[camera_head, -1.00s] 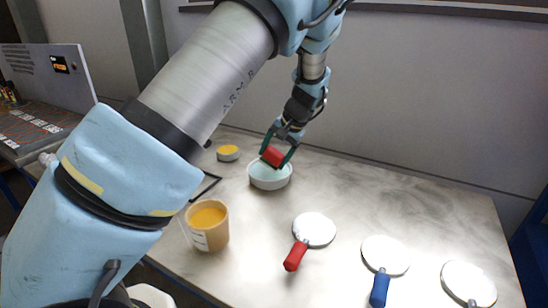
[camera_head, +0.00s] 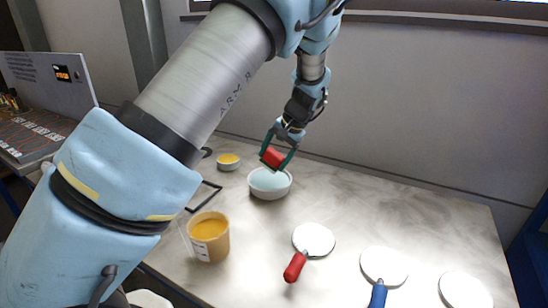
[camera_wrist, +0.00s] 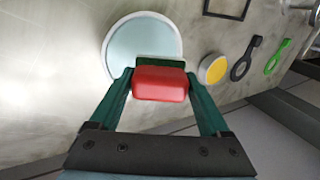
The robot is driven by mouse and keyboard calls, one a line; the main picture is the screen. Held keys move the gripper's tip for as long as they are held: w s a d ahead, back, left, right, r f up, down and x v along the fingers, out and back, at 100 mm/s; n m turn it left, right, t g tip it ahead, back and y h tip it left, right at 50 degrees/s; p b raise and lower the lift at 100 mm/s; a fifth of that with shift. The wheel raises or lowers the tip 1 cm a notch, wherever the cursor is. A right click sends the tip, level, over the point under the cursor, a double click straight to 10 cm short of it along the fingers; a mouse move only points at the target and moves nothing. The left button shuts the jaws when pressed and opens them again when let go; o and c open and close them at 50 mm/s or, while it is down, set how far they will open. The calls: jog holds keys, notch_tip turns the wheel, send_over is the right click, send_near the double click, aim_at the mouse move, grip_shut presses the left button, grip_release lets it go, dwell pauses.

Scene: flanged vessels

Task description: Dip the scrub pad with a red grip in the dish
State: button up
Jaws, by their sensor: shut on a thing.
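My gripper (camera_head: 277,153) is shut on the scrub pad's red grip (camera_head: 273,157) and holds it over the white dish (camera_head: 258,190). In the wrist view, the red grip (camera_wrist: 160,84) sits between the green fingers, with a strip of dark green pad (camera_wrist: 160,63) beyond it. The dish (camera_wrist: 140,42) shows pale blue-green contents and lies behind the pad, which overlaps its edge in that view. The pad appears a little above the dish. Its underside is hidden, so I cannot tell whether it is wet.
A tan cup of yellow stuff (camera_head: 209,240) stands left of the dish, and a small yellow-filled bowl (camera_head: 228,162) behind it. White round paddles with red (camera_head: 314,238) and blue (camera_head: 384,265) handles lie to the right. The table's back right is clear.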

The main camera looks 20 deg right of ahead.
aim_at(271, 150)
jog(key=shift+r+p, duration=1.4)
jog(key=shift+r, duration=0.6)
